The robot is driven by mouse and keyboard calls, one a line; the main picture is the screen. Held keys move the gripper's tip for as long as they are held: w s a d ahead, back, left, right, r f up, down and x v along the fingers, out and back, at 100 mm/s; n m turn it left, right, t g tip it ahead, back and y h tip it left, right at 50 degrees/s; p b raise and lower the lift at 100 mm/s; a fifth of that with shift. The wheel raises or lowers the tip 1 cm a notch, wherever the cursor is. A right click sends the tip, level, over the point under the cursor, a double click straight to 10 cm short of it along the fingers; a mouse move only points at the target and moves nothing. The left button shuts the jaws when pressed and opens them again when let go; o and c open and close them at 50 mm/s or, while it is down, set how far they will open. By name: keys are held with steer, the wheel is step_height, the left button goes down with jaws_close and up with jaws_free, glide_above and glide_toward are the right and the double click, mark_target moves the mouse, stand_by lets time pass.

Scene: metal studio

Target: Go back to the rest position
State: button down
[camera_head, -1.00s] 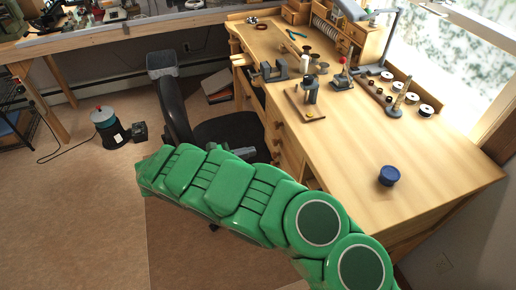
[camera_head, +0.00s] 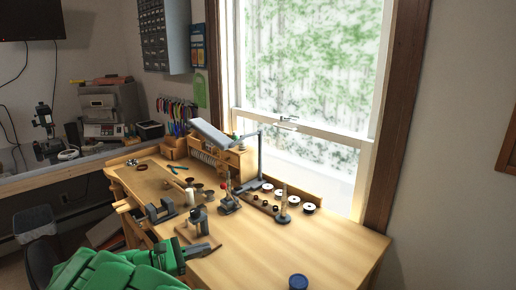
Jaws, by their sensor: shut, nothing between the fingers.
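My green arm (camera_head: 110,272) comes in at the lower left. My gripper (camera_head: 212,248) is at its end, over the near left part of the wooden workbench (camera_head: 340,250), with its dark fingers pointing right. It is shut and holds nothing. Whether it touches the bench top cannot be told. The lower part of my arm is out of the picture.
A blue round container (camera_head: 298,282) stands at the bench's near edge. A small vise (camera_head: 160,211), a grey block tool (camera_head: 198,218) and a red-topped tool (camera_head: 229,200) stand behind my gripper. A lamp (camera_head: 262,160) rises at the back. The bench's right part is clear.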

steer(key=s+d+r+m+g+y, duration=0.1)
steer(key=s+d+r+m+g, duration=0.25)
steer(key=d, duration=0.65)
steer(key=s+d+r+m+g+y, duration=0.1)
steer(key=s+d+r+m+g, duration=0.15)
steer(key=d+m, duration=0.45)
steer(key=s+d+r+m+g+y, duration=0.1)
steer(key=s+d+r+m+g, duration=0.2)
steer(key=d, duration=0.9)
steer(key=s+d+m+g+y, duration=0.4)
steer(key=s+d+y, duration=0.1)
steer(key=s, duration=0.8)
steer(key=s+a+m+t+y, duration=0.1)
steer(key=s+y, duration=0.2)
steer(key=s, duration=0.5)
steer(key=s+a+f+m+t+y, duration=0.1)
steer(key=s+y, duration=0.3)
steer(key=s, duration=0.4)
steer(key=shift+a+f+m+t, duration=0.25)
steer(key=shift+f+m+t, duration=0.05)
steer(key=shift+m+t, duration=0.1)
